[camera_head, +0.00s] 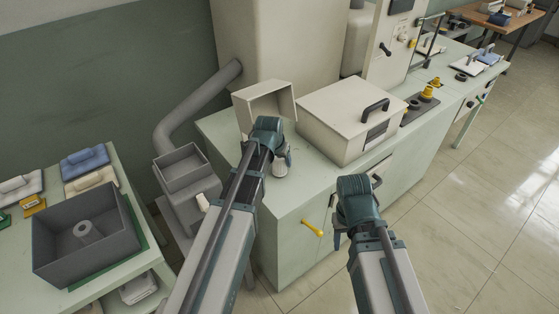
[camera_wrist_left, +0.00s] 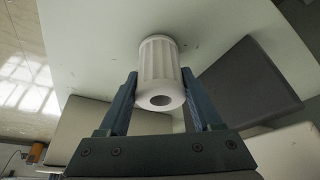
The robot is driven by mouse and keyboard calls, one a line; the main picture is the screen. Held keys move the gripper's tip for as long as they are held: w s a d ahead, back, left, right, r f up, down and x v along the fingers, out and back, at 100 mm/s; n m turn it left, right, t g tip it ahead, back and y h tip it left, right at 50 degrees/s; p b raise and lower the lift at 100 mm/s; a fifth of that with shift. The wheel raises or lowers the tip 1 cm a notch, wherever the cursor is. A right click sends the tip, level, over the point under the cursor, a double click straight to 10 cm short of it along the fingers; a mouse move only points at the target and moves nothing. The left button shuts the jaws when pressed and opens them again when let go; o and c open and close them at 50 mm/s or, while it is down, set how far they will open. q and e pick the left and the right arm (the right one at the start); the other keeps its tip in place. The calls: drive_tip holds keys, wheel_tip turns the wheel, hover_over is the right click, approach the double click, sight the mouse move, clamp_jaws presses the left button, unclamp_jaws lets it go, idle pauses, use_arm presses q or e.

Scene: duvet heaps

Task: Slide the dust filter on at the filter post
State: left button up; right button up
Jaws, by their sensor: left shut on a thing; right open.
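The dust filter, a white ribbed cylinder (camera_wrist_left: 159,72) with a round hole in its near end, is between the fingers of my left gripper (camera_wrist_left: 158,98) in the left wrist view. In the head view the filter (camera_head: 280,169) shows as a small pale piece under my left gripper (camera_head: 283,158), beside an open cream box (camera_head: 264,106). My left gripper is shut on it. The filter's far end is against or close to a pale surface; I cannot tell whether they touch. I cannot make out the filter post. My right gripper (camera_head: 341,236) is open in front of the cabinet.
A lidded cream box (camera_head: 348,118) with a dark handle stands on the pale green cabinet. A yellow handle (camera_head: 312,228) sticks out of its front. At left, a grey crate (camera_head: 61,270) holds a grey hollow cylinder (camera_head: 88,232). A grey bin (camera_head: 181,169) stands between.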

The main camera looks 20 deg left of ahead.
use_arm(q)
drive_tip(key=shift+f+b, duration=0.3)
drive_tip(key=shift+f, duration=0.05)
drive_tip(key=o, duration=1.5)
drive_tip(key=shift+r, duration=0.15)
drive_tip(key=shift+s+r+p, duration=0.25)
drive_tip(key=shift+r+p, duration=0.25)
drive_tip(key=shift+p, duration=0.2)
drive_tip(key=shift+p+v, duration=0.9)
drive_tip(key=shift+v, duration=0.05)
drive_tip(key=s, duration=0.8)
drive_tip(key=s+a, duration=0.1)
drive_tip(key=s, duration=0.3)
drive_tip(key=shift+f, duration=0.1)
drive_tip(key=shift+w, duration=0.1)
